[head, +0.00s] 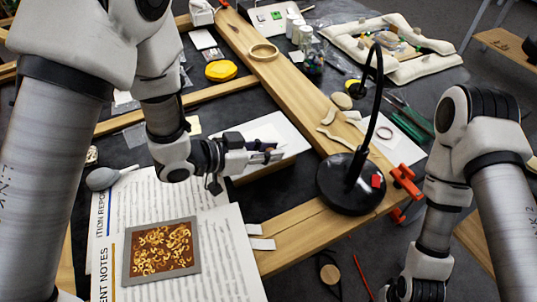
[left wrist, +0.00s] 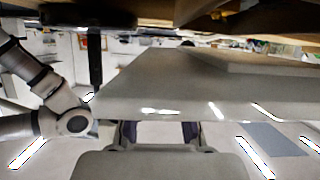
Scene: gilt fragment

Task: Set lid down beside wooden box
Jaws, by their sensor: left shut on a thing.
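My left gripper (head: 268,154) is shut on the near edge of a pale, flat lid (head: 283,132). The lid is tilted a little in the picture. Part of the wooden box (head: 257,172) shows as a tan side just below the lid; the rest is hidden by the lid and gripper. I cannot tell whether lid and box touch. In the left wrist view the lid (left wrist: 190,80) fills the middle as a broad grey slab, with the gripper fingers (left wrist: 158,132) at its edge. My right wrist shows at the lower right of the head view; its fingers are out of frame.
A black lamp base (head: 350,184) stands right of the box, near an orange clamp (head: 405,181). A wooden beam (head: 270,75) runs behind. Printed sheets (head: 225,240) with a framed gilt fragment (head: 160,250) lie in front. A grey blower (head: 103,178) is at left.

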